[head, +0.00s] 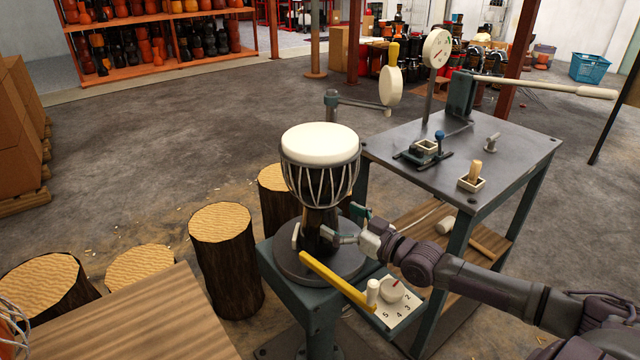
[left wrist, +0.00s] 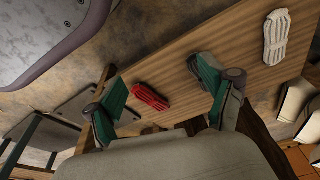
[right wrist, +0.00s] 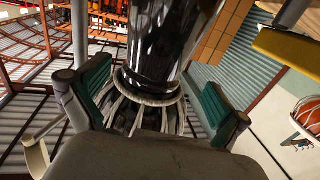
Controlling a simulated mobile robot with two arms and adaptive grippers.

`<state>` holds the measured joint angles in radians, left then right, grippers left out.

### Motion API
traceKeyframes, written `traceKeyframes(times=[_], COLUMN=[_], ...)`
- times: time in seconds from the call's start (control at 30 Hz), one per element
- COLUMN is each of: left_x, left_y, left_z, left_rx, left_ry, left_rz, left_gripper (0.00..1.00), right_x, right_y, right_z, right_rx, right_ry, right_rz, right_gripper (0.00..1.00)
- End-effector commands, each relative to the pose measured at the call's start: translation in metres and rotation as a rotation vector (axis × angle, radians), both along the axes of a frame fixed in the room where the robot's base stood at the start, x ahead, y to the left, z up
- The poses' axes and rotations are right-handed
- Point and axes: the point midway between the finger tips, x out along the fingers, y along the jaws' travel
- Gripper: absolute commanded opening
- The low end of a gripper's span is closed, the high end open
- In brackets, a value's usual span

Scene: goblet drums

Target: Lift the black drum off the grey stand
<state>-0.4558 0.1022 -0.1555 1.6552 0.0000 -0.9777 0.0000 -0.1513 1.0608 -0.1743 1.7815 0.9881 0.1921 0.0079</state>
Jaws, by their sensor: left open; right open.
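The black drum (head: 318,190) stands upright on the round grey stand (head: 290,265), with a cream head on top and pale cords around its bowl. My right gripper (head: 342,226) is at the drum's narrow stem, just above the stand. In the right wrist view the open fingers (right wrist: 155,88) lie on either side of the dark stem (right wrist: 165,45) and its corded ring, with gaps showing. Part of the stem is hidden behind the gripper in the head view. My left gripper (left wrist: 160,85) is open and empty above a wooden top, away from the drum.
A yellow-handled lever (head: 335,280) and a dial plate (head: 395,305) are at the stand's front right. A metal worktable (head: 520,150) stands right, log stumps (head: 222,255) left. A red rope bundle (left wrist: 150,96) and a white one (left wrist: 276,37) lie on the wooden top (head: 150,320).

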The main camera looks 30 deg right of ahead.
Motion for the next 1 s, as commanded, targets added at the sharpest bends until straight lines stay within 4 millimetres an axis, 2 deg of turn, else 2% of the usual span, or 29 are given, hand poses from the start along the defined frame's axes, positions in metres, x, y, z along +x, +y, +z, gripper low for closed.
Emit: traceKeyframes(times=[0.17,0.33,0.5,0.83,1.0], left_x=[0.006,0.013,0.016,0.017,0.017], left_y=[-0.001,-0.001,-0.002,-0.002,-0.002], left_z=[0.012,0.035,0.050,0.054,0.054], left_rx=[-0.001,-0.002,-0.003,-0.003,-0.003], left_ry=[-0.011,-0.024,-0.031,-0.031,-0.031], left_rz=[0.001,0.004,0.005,0.005,0.005], left_gripper=[0.82,0.82,0.82,0.82,0.82], right_x=[0.013,0.034,0.048,0.051,0.051], right_y=[0.001,0.004,0.008,0.010,0.010], right_z=[0.000,0.002,0.002,0.002,0.002], right_rx=[-0.001,-0.001,0.000,-0.001,-0.001], right_ry=[-0.003,-0.004,-0.002,0.000,0.000], right_rz=[-0.001,-0.001,-0.001,0.000,0.000], right_gripper=[1.00,1.00,1.00,1.00,0.72])
